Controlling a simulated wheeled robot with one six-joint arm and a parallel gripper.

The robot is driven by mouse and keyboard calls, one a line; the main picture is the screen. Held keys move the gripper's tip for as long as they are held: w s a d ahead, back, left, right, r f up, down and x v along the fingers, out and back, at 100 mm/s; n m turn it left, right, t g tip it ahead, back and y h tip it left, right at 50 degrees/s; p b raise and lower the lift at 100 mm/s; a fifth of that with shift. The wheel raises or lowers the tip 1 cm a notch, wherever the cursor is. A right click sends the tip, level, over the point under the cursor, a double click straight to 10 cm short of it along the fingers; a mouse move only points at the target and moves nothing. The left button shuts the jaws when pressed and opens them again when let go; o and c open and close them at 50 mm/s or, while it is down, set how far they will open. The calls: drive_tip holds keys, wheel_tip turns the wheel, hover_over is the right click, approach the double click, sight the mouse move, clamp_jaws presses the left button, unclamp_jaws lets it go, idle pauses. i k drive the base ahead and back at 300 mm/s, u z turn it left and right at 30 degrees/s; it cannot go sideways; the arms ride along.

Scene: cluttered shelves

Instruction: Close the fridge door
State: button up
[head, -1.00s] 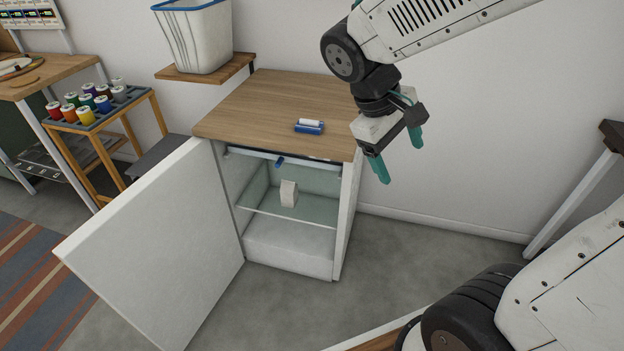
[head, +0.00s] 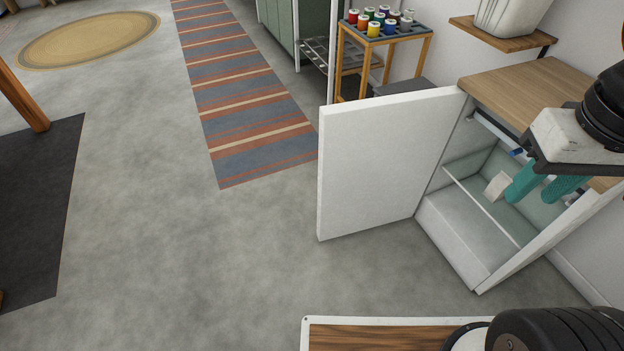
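The white fridge door (head: 385,160) stands wide open, swung out to the left of the fridge (head: 450,243). The fridge is a low white cabinet with a wooden top (head: 525,90). Inside, a small white block (head: 497,187) sits on a glass shelf. My gripper (head: 545,188) is at the right, in front of the fridge's opening in this view, with its two teal fingers apart and nothing seen between them. It is apart from the door. My gripper hides part of the top and the fridge's right side.
A striped rug (head: 245,95) and bare grey floor (head: 190,240) lie left of the door, with free room. A yellow stand with spools (head: 380,35) is behind the door. A wall shelf (head: 500,30) holds a white bin (head: 510,12).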

sight(377, 157)
drive_tip(key=u, duration=1.4)
drive_tip(key=i, duration=3.95)
drive_tip(key=z, duration=4.05)
